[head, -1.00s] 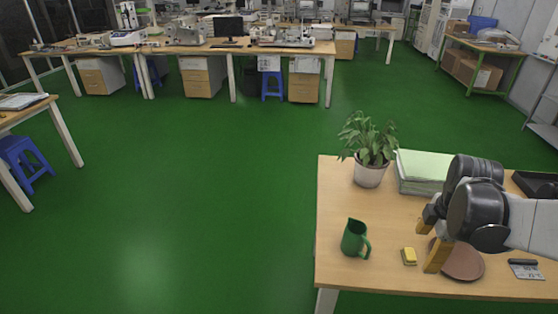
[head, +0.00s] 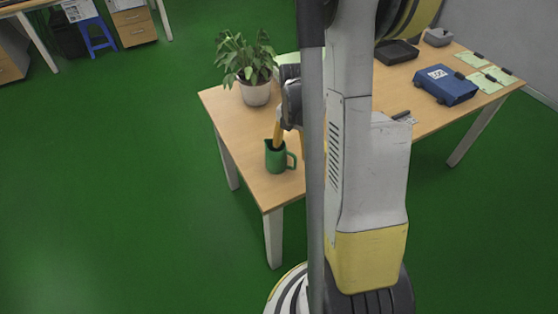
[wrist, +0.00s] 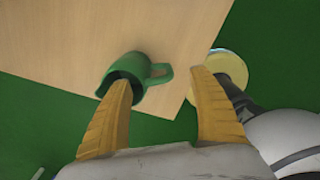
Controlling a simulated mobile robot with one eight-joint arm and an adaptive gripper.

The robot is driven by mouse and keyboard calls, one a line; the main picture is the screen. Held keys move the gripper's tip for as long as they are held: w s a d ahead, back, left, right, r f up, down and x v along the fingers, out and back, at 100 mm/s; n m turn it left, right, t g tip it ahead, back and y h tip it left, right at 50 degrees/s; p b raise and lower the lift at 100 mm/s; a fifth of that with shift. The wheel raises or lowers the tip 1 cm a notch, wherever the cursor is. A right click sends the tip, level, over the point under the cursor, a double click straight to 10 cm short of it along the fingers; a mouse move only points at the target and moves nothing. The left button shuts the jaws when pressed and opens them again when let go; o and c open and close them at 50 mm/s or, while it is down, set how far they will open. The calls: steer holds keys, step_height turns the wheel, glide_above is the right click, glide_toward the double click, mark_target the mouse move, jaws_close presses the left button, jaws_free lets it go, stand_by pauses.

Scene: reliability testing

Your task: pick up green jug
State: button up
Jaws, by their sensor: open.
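The green jug (head: 275,158) stands upright near the left edge of the wooden table, its handle to the right in the head view. My open gripper (head: 288,140) is at the jug from above; one orange finger is at its mouth, the other is partly hidden behind my arm. In the wrist view the jug (wrist: 140,66) is at the upper left. The left finger of my gripper (wrist: 160,84) overlaps the jug's mouth; the right finger is beyond the handle, with a gap. I cannot tell whether the left finger is inside the mouth.
A potted plant (head: 254,90) stands behind the jug on the table (head: 228,120). A blue case (head: 445,86) and a black tray (head: 397,53) are on the table's right part. My arm hides the table's middle. Open green floor lies to the left.

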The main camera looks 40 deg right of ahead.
mark_target(290, 155)
step_height(290, 155, down, 4)
steer(key=shift+w+a+f+b, duration=0.1)
steer(key=shift+a+f+b, duration=0.05)
steer(key=shift+b, duration=0.8)
jaws_close()
steer(key=shift+r, duration=0.3)
steer(key=shift+r+p, duration=0.65)
steer(key=shift+r, duration=0.2)
steer(key=r, duration=0.1)
steer(key=r+p, duration=0.1)
steer(key=shift+d+r, duration=0.25)
steer(key=shift+r, duration=0.05)
steer(key=s+d+r+p, duration=0.3)
steer(key=d+r, duration=0.3)
steer(key=d, duration=0.4)
steer(key=shift+s+d+p, duration=0.2)
steer(key=shift+s+p, duration=0.15)
steer(key=shift+p, duration=0.1)
steer(key=shift+r, duration=0.15)
